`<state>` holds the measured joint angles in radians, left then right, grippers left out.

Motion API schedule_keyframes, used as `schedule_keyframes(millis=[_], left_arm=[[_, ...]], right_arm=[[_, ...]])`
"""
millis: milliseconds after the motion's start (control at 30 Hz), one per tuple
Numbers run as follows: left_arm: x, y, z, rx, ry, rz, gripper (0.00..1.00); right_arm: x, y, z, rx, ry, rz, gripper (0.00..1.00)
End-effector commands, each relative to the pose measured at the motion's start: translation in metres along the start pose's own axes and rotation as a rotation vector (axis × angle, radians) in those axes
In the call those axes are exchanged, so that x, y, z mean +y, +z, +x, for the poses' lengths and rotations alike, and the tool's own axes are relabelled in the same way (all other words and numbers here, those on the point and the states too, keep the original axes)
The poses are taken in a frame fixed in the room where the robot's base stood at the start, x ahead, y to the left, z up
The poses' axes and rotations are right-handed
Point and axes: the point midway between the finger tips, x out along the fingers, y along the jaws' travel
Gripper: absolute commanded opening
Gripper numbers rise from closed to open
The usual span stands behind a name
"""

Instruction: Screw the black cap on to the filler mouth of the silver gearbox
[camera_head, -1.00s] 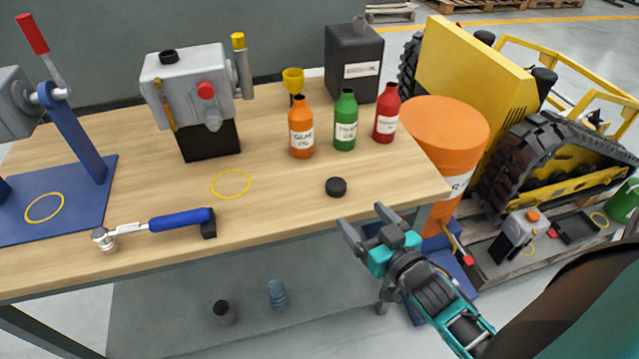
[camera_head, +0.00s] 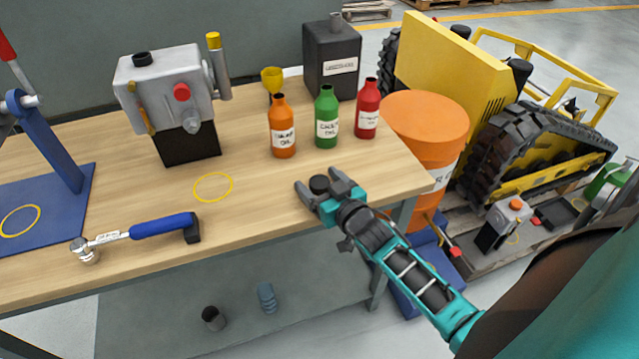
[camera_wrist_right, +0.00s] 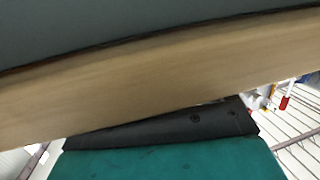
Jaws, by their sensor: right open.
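The silver gearbox (camera_head: 168,82) stands upright at the back left of the workbench. Its filler mouth (camera_head: 141,59), a dark ring, is on top at the left. The black cap (camera_head: 319,184) lies on the bench near the front edge. My right gripper (camera_head: 318,180) is open, with its two fingers on either side of the cap; whether they touch it cannot be told. The right wrist view shows the wooden bench (camera_wrist_right: 150,80) close up and part of my gripper, but no cap. My left gripper is not in view.
Orange (camera_head: 282,130), green (camera_head: 327,120) and red (camera_head: 367,110) bottles stand behind the cap. A yellow ring (camera_head: 213,187) marks the bench between gearbox and cap. A blue-handled tool (camera_head: 160,225) lies at front left. An orange drum (camera_head: 432,125) stands right of the bench.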

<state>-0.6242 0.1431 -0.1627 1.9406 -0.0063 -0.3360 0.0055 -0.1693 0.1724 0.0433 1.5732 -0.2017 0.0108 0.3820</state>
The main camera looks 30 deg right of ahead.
Motion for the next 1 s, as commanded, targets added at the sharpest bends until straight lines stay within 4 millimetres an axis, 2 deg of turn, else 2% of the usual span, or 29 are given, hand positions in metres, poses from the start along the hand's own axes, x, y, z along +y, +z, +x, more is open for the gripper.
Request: schedule_keyframes(millis=[100, 300, 833, 1000], left_arm=[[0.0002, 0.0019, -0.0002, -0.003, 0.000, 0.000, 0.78], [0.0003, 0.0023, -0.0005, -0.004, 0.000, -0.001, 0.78], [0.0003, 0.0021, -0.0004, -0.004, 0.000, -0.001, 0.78], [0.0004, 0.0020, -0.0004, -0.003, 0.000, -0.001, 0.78]], right_arm=[[0.0001, -0.0001, 0.0060, 0.000, 0.000, -0.001, 0.80], [0.0002, 0.0001, 0.0059, -0.001, 0.000, -0.001, 0.80], [0.0003, 0.0001, 0.0055, -0.001, 0.000, -0.001, 0.30], [0.0002, 0.0001, 0.0055, -0.001, 0.000, -0.001, 0.28]])
